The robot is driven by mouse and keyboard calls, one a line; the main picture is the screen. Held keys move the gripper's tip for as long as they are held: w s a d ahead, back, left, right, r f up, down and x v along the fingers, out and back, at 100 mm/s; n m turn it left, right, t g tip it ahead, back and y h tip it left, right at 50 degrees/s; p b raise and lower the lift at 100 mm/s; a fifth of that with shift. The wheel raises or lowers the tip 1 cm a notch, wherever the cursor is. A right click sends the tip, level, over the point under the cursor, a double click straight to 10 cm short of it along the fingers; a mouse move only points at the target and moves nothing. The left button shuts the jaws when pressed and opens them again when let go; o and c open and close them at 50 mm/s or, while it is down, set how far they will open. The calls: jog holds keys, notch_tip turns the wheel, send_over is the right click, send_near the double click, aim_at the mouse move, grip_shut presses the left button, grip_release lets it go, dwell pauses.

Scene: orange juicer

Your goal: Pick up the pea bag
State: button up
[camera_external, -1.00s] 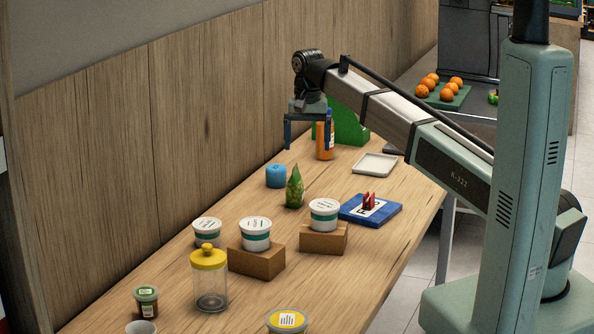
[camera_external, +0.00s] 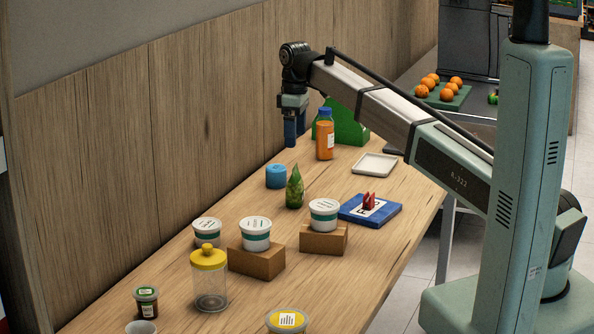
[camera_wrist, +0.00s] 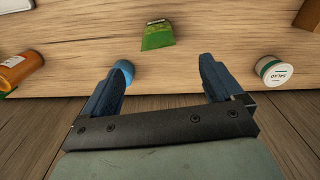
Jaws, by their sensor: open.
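The pea bag (camera_external: 295,187) is a green, pointed bag standing upright on the wooden table, just right of a blue cylinder (camera_external: 276,176). In the wrist view the green bag (camera_wrist: 157,35) shows ahead of the fingers, near the middle, apart from them. My gripper (camera_external: 295,131) is raised by the wooden wall, beyond the bag and above the blue cylinder. In the wrist view its blue fingers (camera_wrist: 163,66) are spread wide with nothing between them. The blue cylinder (camera_wrist: 125,70) is partly hidden behind the left finger.
An orange bottle (camera_external: 325,135) stands close to the right of my gripper. White tubs, one on a wooden block (camera_external: 323,240), and a blue box (camera_external: 371,210) are near the bag. A white tray (camera_external: 375,165) lies right. The wooden wall (camera_external: 200,110) bounds the table's back.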

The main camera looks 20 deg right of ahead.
aim_at(295, 168)
notch_tip(295, 168, down, 9)
jog(key=shift+r, duration=0.2)
jog(key=shift+w+a+f, duration=0.1)
jog(key=shift+w+f, duration=0.05)
jog(key=shift+f, duration=1.2)
jog(key=shift+w+a+f, duration=0.1)
jog(key=shift+w+f, duration=0.05)
jog(key=shift+f, duration=1.15)
jog(key=c, duration=1.1)
